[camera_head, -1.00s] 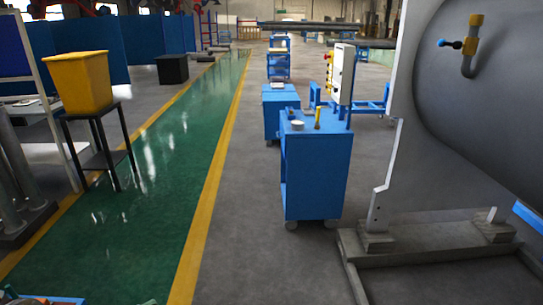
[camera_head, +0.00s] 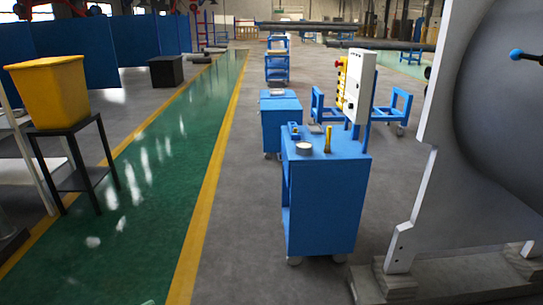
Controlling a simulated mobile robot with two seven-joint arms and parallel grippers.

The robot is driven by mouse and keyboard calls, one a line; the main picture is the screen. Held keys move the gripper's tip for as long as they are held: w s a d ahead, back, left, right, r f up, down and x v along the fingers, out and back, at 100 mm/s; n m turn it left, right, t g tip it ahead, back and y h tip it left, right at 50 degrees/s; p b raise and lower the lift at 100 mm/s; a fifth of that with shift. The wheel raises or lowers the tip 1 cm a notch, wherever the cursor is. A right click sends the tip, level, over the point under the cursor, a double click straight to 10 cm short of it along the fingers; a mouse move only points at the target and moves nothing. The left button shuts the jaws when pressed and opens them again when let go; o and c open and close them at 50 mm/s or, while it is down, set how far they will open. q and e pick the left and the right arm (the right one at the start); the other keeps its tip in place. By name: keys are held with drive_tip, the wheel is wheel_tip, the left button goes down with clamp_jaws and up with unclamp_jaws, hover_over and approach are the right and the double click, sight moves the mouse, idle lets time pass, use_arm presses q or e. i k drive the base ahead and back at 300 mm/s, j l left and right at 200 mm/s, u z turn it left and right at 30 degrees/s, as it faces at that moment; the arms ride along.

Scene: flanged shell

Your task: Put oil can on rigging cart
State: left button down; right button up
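A blue wheeled cart (camera_head: 326,205) stands ahead, right of centre, and may be the rigging cart; other blue carts stand behind it. On its top are a small round pale tin or dish (camera_head: 304,148), an upright yellow cylinder (camera_head: 327,139) and small blue and grey items at the back. I cannot tell whether any of these is the oil can; nothing else in view is clearly an oil can. Neither of my grippers is in view.
A large grey shell on a white flanged stand (camera_head: 437,185) blocks the right side. A white control box (camera_head: 358,90) rises behind the cart. A yellow bin (camera_head: 49,90) sits on a black stand (camera_head: 73,150) at left. The green walkway (camera_head: 165,190) and grey floor beside it are clear.

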sight(321, 143)
drive_tip(key=i, duration=1.2)
drive_tip(key=i+z, duration=0.2)
drive_tip(key=i, duration=0.35)
drive_tip(key=i+j+z, duration=0.15)
drive_tip(key=i, duration=0.4)
drive_tip(key=i+z, duration=0.4)
drive_tip(key=i, duration=0.25)
drive_tip(key=i+z, duration=0.4)
drive_tip(key=i, duration=0.25)
